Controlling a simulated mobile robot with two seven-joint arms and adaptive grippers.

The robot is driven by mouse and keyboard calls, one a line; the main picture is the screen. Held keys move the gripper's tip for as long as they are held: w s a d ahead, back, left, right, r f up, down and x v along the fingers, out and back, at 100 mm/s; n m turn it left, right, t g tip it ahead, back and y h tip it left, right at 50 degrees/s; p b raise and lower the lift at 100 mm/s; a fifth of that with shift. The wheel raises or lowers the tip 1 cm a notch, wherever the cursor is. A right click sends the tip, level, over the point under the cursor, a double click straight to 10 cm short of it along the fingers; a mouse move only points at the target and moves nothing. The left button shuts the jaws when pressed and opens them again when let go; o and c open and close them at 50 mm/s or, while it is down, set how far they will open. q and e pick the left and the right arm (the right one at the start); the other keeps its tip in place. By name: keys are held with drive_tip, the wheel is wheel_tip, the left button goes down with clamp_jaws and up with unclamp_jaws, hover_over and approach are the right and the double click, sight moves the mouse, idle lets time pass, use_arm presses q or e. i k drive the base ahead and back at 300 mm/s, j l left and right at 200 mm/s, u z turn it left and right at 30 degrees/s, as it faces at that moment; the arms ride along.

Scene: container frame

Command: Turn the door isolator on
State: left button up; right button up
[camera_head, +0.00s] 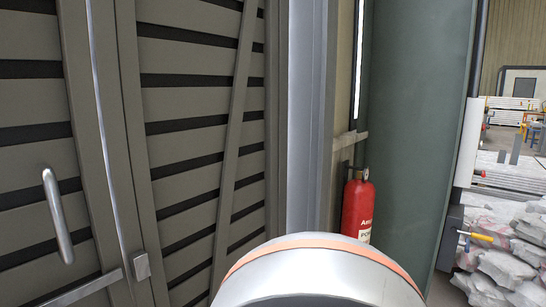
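A grey slatted double door (190,150) fills the left half of the head view and looks closed. A silver upright handle (58,216) is on its left leaf. A small grey block (141,267) sits low by the seam between the leaves, at the end of a horizontal bar (88,290). I cannot make out a door isolator for certain. A rounded silver part with an orange band, likely one of my own arm links, covers the bottom centre and hides what is behind it. Neither of my grippers is in view.
A red fire extinguisher (357,207) stands right of the grey door post (304,110), its lower part hidden. A dark green panel (415,140) is beside it. At the right, grey-white rubble or bags (505,262) lie piled, with a workshop area beyond.

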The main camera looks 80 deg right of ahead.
sight(482, 173)
drive_tip(key=z, duration=3.2)
drive_tip(key=i+l+z, duration=0.2)
drive_tip(key=z, duration=0.15)
drive_tip(key=i+z, duration=0.4)
drive_tip(key=i+l, duration=0.1)
drive_tip(key=i, duration=0.3)
